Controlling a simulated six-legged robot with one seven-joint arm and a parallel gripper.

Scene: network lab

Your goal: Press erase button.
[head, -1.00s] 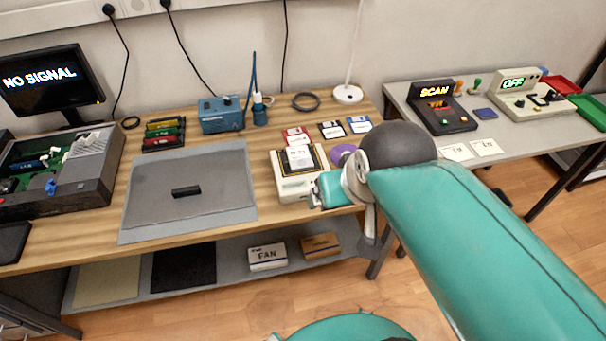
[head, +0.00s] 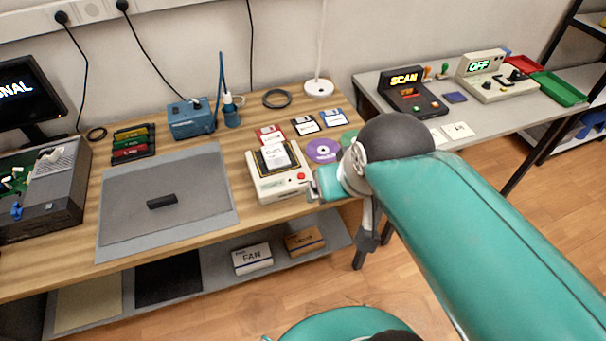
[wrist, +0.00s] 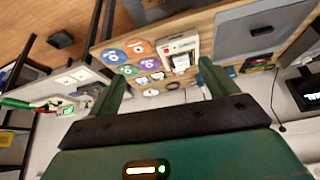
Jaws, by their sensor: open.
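A beige device (head: 276,187) with a round red button (head: 301,177) on its front right corner sits at the right front of the wooden bench. A black pad and a labelled white card (head: 280,155) lie on its top. No lettering by the button is readable. My gripper (head: 313,189) is just right of the device, close to the red button in the head view; whether it touches cannot be told. In the wrist view my gripper (wrist: 163,78) is open and empty, with the beige device (wrist: 178,44) beyond its fingers.
A purple disc (head: 322,151) and several floppy disks lie behind the device. A grey mat (head: 165,215) with a black block is to the left. A grey table at right holds the SCAN unit (head: 412,93) and the OFF unit (head: 492,75). Open floor lies in front.

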